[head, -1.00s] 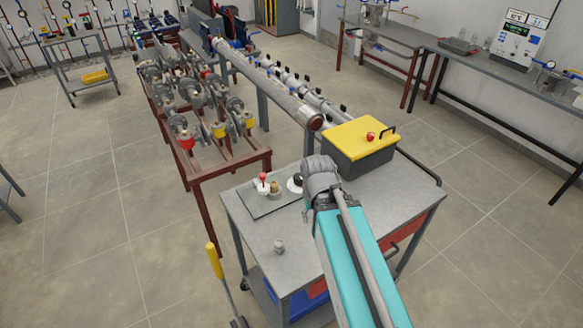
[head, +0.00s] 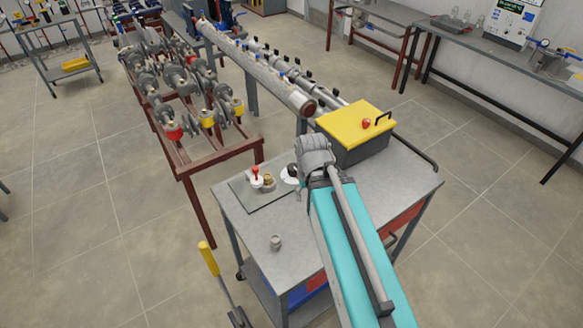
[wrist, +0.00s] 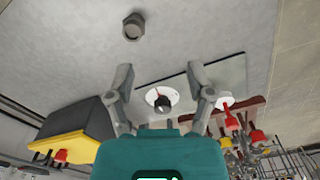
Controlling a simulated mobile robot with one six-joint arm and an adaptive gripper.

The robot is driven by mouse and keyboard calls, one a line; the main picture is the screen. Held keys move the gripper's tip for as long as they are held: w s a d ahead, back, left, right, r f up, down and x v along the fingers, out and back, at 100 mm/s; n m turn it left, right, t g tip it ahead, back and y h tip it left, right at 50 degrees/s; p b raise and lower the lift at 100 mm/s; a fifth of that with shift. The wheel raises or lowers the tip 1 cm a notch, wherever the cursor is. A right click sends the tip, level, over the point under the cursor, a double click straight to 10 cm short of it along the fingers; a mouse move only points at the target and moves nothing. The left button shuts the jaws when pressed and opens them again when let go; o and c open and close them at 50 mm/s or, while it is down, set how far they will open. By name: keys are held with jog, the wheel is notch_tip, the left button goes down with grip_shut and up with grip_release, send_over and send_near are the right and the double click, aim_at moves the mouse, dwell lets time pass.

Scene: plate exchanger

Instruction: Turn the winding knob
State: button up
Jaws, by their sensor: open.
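The winding knob (wrist: 161,102) is a dark knob with a red mark on a round white dial, set on a grey plate (wrist: 222,82) on the cart top. In the head view its white dial (head: 290,173) shows just left of my wrist, partly covered by it. In the wrist view my gripper (wrist: 160,72) is open and empty, with one finger on each side of the dial in the picture. The fingers do not appear to touch the knob; their height above it is hard to tell.
On the plate beside the dial stand a red-topped white fitting (head: 256,177) and a brass-coloured piece (head: 268,181). A nut-like metal piece (head: 275,243) sits near the cart's front left. A dark box with a yellow lid (head: 356,124) stands at the cart's back.

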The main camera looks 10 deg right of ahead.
jog(key=shift+o, duration=1)
jog(key=shift+w, duration=0.2)
jog(key=shift+o, duration=0.3)
jog(key=shift+w+d+m, duration=0.15)
jog(key=shift+w+m, duration=0.15)
jog(key=shift+w, duration=0.05)
jog(key=m, duration=1.5)
send_over(293, 167)
jog(key=shift+d+r+p, duration=0.1)
jog(key=shift+r+p, duration=0.25)
jog(key=shift+f, duration=0.2)
notch_tip(293, 167, down, 13)
jog(key=b, duration=1.3)
jog(key=shift+f+b, duration=0.2)
jog(key=shift+b, duration=0.2)
